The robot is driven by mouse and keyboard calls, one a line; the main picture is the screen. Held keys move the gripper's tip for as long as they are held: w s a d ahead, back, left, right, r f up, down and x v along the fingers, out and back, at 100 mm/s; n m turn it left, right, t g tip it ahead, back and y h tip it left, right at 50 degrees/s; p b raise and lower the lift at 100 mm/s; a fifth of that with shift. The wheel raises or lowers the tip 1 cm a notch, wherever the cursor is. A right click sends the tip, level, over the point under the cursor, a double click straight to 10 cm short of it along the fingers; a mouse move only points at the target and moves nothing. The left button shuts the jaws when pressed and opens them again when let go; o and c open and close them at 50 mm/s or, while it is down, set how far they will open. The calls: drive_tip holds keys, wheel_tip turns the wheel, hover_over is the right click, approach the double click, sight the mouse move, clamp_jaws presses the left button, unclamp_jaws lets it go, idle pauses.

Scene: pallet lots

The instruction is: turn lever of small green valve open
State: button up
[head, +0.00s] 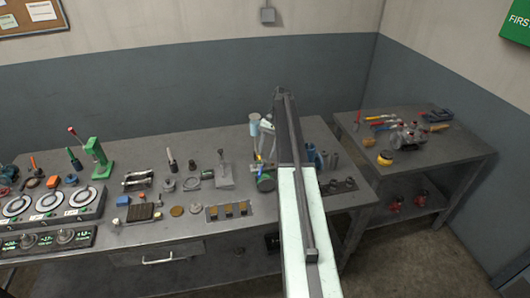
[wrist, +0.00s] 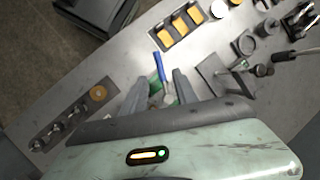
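The small green valve shows in the wrist view as a green body (wrist: 155,98), partly hidden between and behind my fingers. A blue lever (wrist: 158,66) sticks out past the fingertips, tilted slightly. In the head view, a green rounded body (head: 266,183) sits on the bench just left of my arm, with small blue and yellow parts above it. My gripper (wrist: 160,80) is open, its two fingers on either side of the green body and the lever's lower end. I cannot tell whether a finger touches the lever. In the head view my arm hides much of this spot.
A panel with orange switches (wrist: 180,27) lies beyond the lever. A grey angled stand (wrist: 212,74) is close to the right finger. A panel of knobs (wrist: 60,130) lies to the left. The side table (head: 450,150) holds tools at the right.

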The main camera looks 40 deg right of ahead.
drive_tip(key=shift+a+f, duration=0.15)
drive_tip(key=shift+a, duration=0.1)
drive_tip(key=c, duration=0.5)
drive_tip(key=s+a+f+n+h+b, duration=0.1)
drive_tip(key=s+a+f, duration=0.1)
drive_tip(key=a, duration=0.5)
drive_tip(key=s+a+f+n+b, duration=0.2)
drive_tip(key=a, duration=0.6)
drive_tip(key=s+a+f+n+h+b, duration=0.1)
drive_tip(key=s+a+f+b, duration=0.1)
drive_tip(key=a, duration=0.6)
drive_tip(key=shift+f+n+h, duration=0.3)
drive_tip(key=shift+f, duration=0.1)
clamp_jaws()
drive_tip(key=s+a+f+n+h+b, duration=0.1)
drive_tip(key=s+a+f+n, duration=0.1)
drive_tip(key=s+a, duration=0.2)
drive_tip(key=s+a+f+n+t+h+b, duration=0.1)
drive_tip(key=s+a, duration=0.4)
drive_tip(key=a, duration=0.5)
drive_tip(key=shift+a+f+n+b, duration=0.4)
drive_tip(key=shift+n+b, duration=0.35)
drive_tip(key=shift+n, duration=0.15)
